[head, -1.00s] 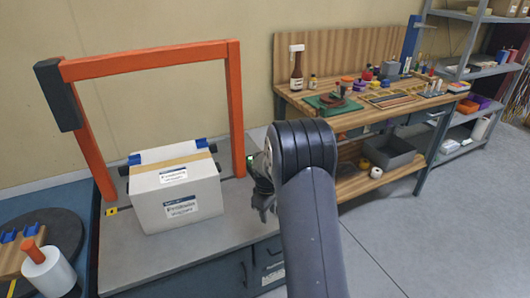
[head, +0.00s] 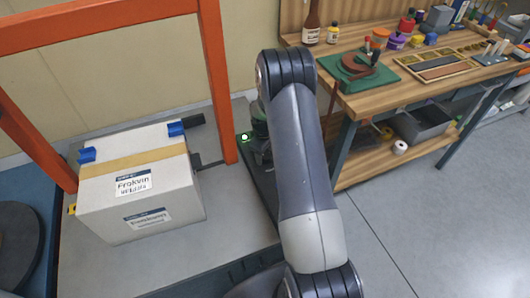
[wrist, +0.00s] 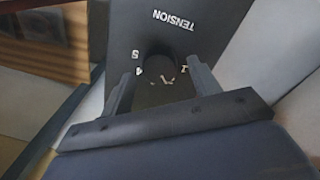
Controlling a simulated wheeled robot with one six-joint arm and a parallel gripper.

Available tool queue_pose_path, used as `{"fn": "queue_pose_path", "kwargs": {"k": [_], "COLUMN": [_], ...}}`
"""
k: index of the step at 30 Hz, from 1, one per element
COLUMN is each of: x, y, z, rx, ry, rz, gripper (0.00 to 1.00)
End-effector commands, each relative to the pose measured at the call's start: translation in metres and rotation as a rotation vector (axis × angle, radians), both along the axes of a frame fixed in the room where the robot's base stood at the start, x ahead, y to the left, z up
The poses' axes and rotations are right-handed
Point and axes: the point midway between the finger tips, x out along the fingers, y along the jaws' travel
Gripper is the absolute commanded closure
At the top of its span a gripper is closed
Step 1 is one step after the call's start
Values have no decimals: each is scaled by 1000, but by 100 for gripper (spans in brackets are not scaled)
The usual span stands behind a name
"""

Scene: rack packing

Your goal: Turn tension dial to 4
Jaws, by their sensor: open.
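The black tension panel (wrist: 210,38) fills the upper middle of the wrist view, with "TENSION" printed upside down in white. The dark round tension dial (wrist: 157,66) stands below that word, with the digits 5 and 4 on its left and a 1 on its right. Small white marks near its lower edge are blurred, so I cannot tell its setting. My gripper (wrist: 163,84) is open, with one finger on each side of the dial; contact is unclear. In the head view my arm hides most of the dial area beside a small green light (head: 244,137).
An orange frame (head: 216,75) arches over a grey bench (head: 100,272). A taped, labelled white carton (head: 140,205) stands on the bench, left of my arm. A wooden workbench (head: 400,90) with tools and bottles is behind to the right. The floor at right is clear.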

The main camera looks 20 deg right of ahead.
Motion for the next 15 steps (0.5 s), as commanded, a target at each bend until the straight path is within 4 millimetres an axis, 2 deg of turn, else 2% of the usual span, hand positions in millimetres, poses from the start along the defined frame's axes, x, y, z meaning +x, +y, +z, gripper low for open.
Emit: {"fn": "queue_pose_path", "kwargs": {"k": [4, 11, 15], "x": [0, 0, 0], "y": [-1, -1, -1], "z": [-7, -8, -8], "rx": [0, 0, 0], "ry": [0, -1, -1], "rz": [0, 0, 0], "gripper": [41, 41, 50]}}
